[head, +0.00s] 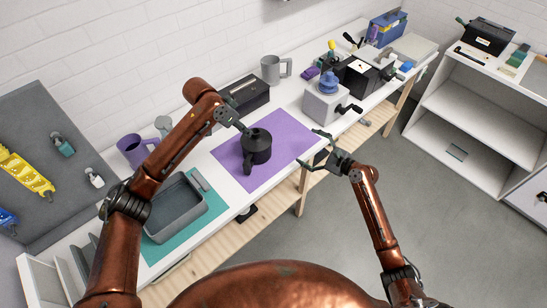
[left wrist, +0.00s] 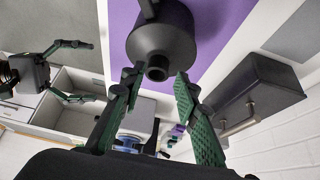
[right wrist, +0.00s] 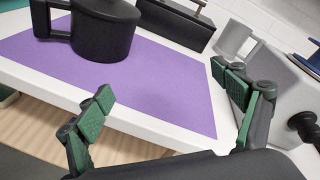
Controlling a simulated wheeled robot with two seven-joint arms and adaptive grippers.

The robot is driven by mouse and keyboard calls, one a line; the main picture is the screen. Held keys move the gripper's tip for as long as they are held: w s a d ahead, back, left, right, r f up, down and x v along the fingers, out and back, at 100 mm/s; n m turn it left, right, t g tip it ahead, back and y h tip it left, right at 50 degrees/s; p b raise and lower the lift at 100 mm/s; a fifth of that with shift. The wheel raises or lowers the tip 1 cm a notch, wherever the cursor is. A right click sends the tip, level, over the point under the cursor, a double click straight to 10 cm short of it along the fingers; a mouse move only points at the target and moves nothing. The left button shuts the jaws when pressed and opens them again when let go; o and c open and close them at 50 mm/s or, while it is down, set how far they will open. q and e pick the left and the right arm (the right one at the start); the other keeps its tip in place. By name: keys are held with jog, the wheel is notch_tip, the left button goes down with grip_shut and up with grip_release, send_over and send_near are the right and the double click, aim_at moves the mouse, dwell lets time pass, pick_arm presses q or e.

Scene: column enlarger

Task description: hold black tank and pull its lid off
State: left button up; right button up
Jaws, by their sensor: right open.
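The black tank (head: 258,150) stands upright on the purple mat, with a side handle.
The purple mat (head: 291,130) is otherwise clear. A black box (head: 246,96) stands behind the tank, a grey mug (head: 272,70) further back. A grey box with a blue knob (head: 322,104) is to the right. A grey tray (head: 165,236) is at left, near a purple jug (head: 130,150).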

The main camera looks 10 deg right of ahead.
aim_at(267, 153)
jog(key=a+f+m, duration=0.1)
jog(key=a+m, duration=0.1)
jog(key=a, duration=0.2)
jog(key=s+a+f+m+y, duration=0.1)
jog(key=a+m, duration=0.1)
jog(key=a, duration=0.3)
jog(key=a+f+m+t+y, duration=0.1)
jog(key=a+m, duration=0.1)
jog(key=a, duration=0.3)
jog(key=shift+s, duration=0.25)
jog(key=shift+w+a+m, duration=0.15)
jog(key=shift+a+m, duration=0.15)
jog(key=shift+m, duration=0.1)
jog(key=x, duration=0.7)
jog(key=shift+w+a, duration=0.1)
jog(key=c, duration=1)
jog(key=shift+c, duration=0.2)
pick_arm(q)
jog(key=shift+o, duration=0.4)
